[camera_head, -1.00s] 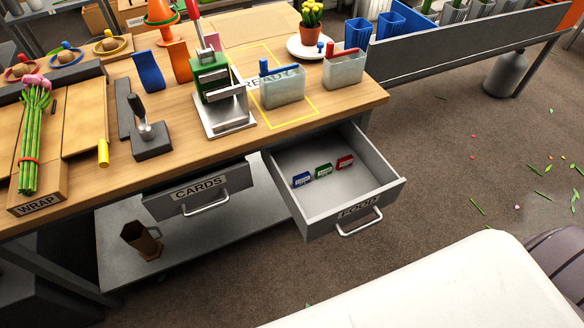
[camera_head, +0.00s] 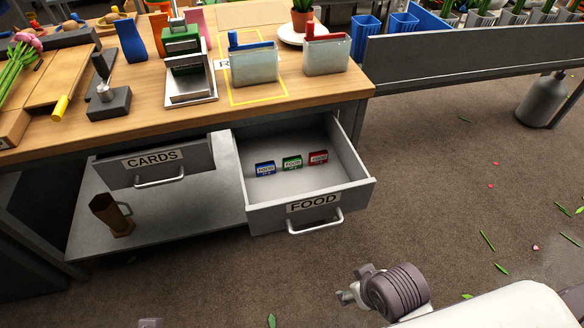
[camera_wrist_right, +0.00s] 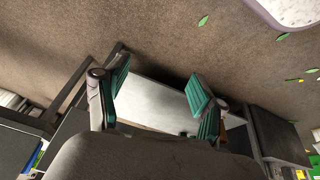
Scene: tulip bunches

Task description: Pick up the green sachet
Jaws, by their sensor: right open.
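The green sachet (camera_head: 292,161) stands in the open food drawer (camera_head: 313,202), between a blue sachet (camera_head: 265,168) and a red sachet (camera_head: 318,157). All three are small and labelled, in a row near the drawer's back. Part of my right arm shows in front of the drawer at the lower right of the head view, well apart from the sachets. In the right wrist view my right gripper (camera_wrist_right: 158,80) is open and empty, its teal pads spread apart over a grey surface and floor. I see no sachet in that view.
The cards drawer (camera_head: 152,158) is partly open to the left, with a brown jug (camera_head: 112,214) on the shelf below. A blue-topped container (camera_head: 253,62) and a red-topped one (camera_head: 326,50) stand on the table above. The drawer's front half is empty.

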